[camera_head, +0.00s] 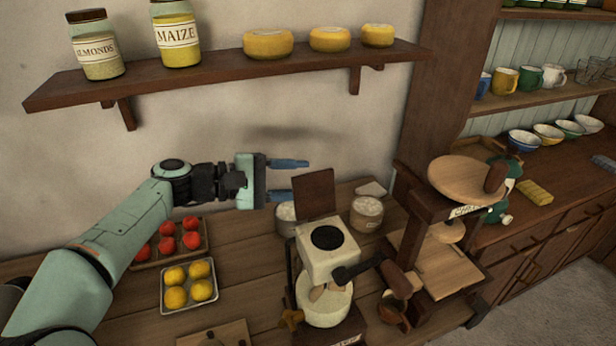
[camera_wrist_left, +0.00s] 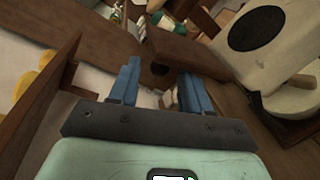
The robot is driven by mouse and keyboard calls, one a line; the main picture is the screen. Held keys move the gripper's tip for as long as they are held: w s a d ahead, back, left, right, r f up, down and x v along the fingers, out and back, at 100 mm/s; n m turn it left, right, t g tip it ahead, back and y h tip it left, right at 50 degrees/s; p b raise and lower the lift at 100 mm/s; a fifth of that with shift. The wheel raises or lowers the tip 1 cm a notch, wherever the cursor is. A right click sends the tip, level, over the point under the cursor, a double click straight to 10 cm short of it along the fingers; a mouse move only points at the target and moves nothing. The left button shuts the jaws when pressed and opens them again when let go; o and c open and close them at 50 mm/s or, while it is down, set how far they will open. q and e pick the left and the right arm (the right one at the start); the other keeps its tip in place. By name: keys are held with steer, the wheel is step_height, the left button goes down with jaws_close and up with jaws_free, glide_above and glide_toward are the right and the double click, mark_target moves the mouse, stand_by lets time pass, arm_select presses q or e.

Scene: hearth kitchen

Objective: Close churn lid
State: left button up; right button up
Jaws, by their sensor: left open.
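The churn (camera_head: 316,262) is a cream-white box with a dark round opening on top and a crank at its side. Its brown square lid (camera_head: 314,192) stands open, raised at the back edge of the box. My left gripper (camera_head: 298,180) is open and empty, its blue fingers pointing at the lid from the left, close to its left edge. In the left wrist view the lid (camera_wrist_left: 188,50) lies just ahead of the fingers, with the churn (camera_wrist_left: 262,48) at upper right. Whether a finger touches the lid is hard to tell. My right gripper is not in view.
A wooden press (camera_head: 470,183) stands right of the churn. Two pale tubs (camera_head: 366,214) flank the lid behind the churn. A tray of lemons (camera_head: 190,287) and a crate of red fruit (camera_head: 172,240) sit left. The wall shelf (camera_head: 230,73) hangs above my left gripper.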

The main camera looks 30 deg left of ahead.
arm_select(q)
steer(key=shift+x, duration=1.45)
steer(key=shift+c, duration=0.4)
jaws_close()
steer(key=shift+w, duration=0.1)
